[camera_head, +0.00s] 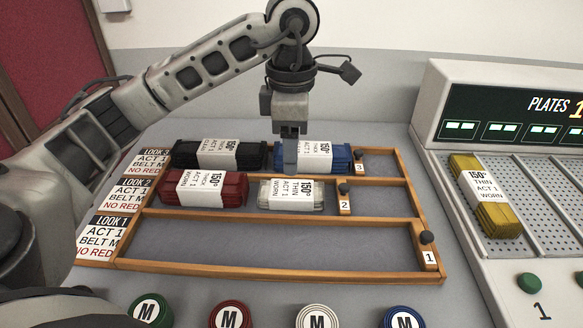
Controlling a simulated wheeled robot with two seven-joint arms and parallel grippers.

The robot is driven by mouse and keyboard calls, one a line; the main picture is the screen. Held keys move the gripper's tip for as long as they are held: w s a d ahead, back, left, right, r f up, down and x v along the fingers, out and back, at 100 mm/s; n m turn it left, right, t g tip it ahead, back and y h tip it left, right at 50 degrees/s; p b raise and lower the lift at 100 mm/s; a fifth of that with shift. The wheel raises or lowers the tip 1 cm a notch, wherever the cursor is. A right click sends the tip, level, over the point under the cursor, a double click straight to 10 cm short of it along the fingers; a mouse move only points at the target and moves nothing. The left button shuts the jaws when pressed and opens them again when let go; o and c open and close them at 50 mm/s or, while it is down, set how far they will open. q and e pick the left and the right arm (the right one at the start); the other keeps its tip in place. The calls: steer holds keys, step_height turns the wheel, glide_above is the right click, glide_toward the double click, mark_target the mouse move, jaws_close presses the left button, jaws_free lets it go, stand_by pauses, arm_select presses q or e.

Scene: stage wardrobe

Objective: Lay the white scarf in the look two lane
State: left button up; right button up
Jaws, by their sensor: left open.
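The white scarf (290,207) is a folded bundle with a paper band. It lies flat in the look two lane (255,205), the middle lane of the wooden rack, just right of the red scarf (222,188). My left gripper (290,168) is open and points down, just behind and above the white scarf in the picture, over the left end of the blue scarf (341,155). Its fingers hide part of the blue scarf. I see nothing held between them. My right gripper is not in view.
The black scarf (185,155) and the blue scarf lie in the look three lane. The front look one lane (270,245) is empty. A yellow scarf (493,213) lies on a perforated plate (540,190) at right.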

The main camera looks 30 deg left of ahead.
arm_select(q)
step_height(320, 180, up, 3)
steer(key=shift+f+p, duration=0.1)
steer(key=shift+p, duration=0.25)
